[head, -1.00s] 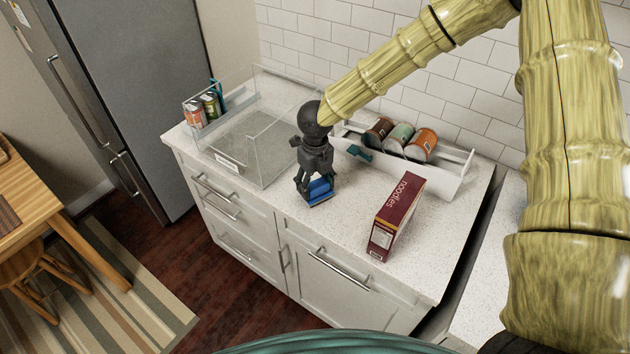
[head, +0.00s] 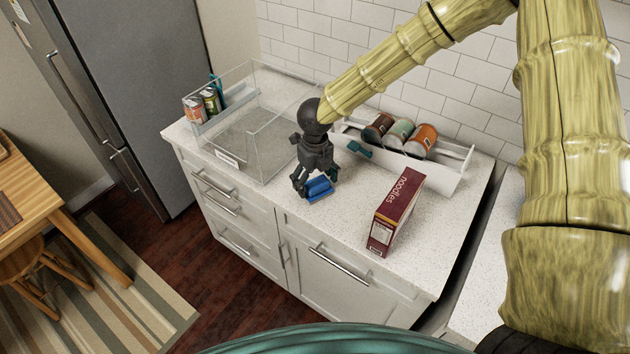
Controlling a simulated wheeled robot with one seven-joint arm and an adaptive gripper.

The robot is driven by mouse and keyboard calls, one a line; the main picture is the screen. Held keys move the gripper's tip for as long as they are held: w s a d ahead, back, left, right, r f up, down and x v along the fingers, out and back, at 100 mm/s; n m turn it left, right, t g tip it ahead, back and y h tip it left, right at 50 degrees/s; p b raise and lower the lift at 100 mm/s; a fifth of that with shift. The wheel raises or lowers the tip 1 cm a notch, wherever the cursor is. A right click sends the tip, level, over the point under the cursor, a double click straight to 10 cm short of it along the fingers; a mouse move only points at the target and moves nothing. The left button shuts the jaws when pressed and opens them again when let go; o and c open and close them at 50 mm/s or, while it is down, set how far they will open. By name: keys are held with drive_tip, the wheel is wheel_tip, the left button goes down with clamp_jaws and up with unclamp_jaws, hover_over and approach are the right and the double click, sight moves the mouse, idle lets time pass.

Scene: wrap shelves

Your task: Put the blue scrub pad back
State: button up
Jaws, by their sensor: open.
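The blue scrub pad (head: 319,190) is at the middle of the white speckled counter, between and just below the fingertips of my gripper. My gripper (head: 315,184) points down with its fingers spread, one on either side of the pad. Whether a finger touches the pad, and whether the pad lies flat on the counter, I cannot tell. A clear bin (head: 262,142) with a white label on its front stands left of my gripper; its floor looks bare.
A red noodles box (head: 395,212) stands to the right. Behind it, a white tray (head: 440,180) holds several cans (head: 401,133) and a teal item (head: 359,149). Small cans (head: 195,109) sit in a clear holder at the back left. Front counter space is free.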

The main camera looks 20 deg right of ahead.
sight(315, 180)
wheel_tip(315, 180, up, 12)
drive_tip(key=b, duration=0.3)
drive_tip(key=shift+r, duration=0.15)
idle(0.4)
